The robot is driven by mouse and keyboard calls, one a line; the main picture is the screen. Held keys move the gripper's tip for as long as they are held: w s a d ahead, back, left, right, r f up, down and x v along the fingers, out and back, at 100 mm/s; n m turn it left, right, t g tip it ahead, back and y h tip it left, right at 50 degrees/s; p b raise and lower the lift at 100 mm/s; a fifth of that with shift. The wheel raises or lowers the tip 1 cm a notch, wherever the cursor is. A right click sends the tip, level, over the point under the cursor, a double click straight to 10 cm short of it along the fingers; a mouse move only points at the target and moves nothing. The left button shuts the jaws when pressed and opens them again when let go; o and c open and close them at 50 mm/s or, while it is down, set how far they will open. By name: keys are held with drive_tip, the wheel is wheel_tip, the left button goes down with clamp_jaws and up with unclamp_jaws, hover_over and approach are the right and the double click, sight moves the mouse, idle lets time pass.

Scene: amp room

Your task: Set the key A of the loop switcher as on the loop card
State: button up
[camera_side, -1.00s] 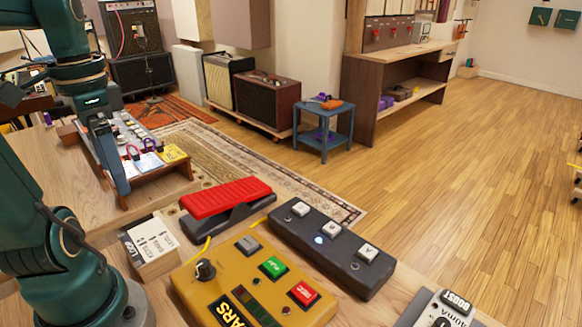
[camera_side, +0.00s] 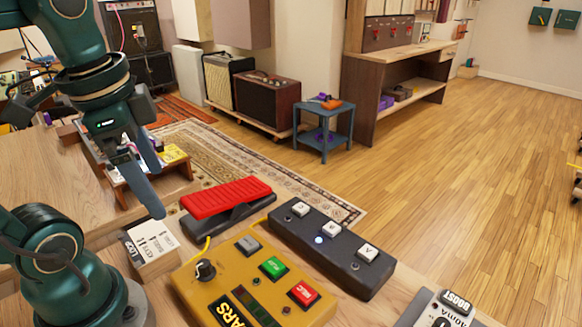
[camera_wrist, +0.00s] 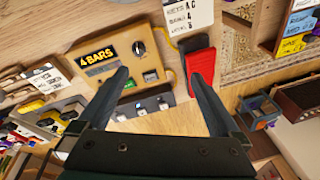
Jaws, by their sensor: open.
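The loop switcher (camera_side: 333,258) is a dark box with three white lettered keys. The key A (camera_side: 368,252) is at its right end, letter upside down in the side view. The small lamp by the middle key glows bluish white; the lamps by the other two look dark. The loop card (camera_side: 150,238) leans on a wooden block left of the red pedal; the wrist view shows it with "KEYS A C" (camera_wrist: 188,14). My gripper (camera_side: 157,193) is open and empty, above and near the card. In the wrist view the switcher (camera_wrist: 143,116) lies between my fingers.
A yellow "4 BARS" box (camera_side: 237,287) stands in front of the switcher, and a red pedal (camera_side: 226,197) is beside it. A low wooden stand (camera_side: 124,190) with cards is behind my gripper.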

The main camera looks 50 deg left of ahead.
drive_tip(key=w+d+f+n+t, duration=0.2)
drive_tip(key=d+f+n+t, duration=0.1)
drive_tip(key=d+n, duration=0.1)
drive_tip(key=shift+d+f+h, duration=0.3)
drive_tip(key=shift+h, duration=0.1)
clamp_jaws()
idle(1.6)
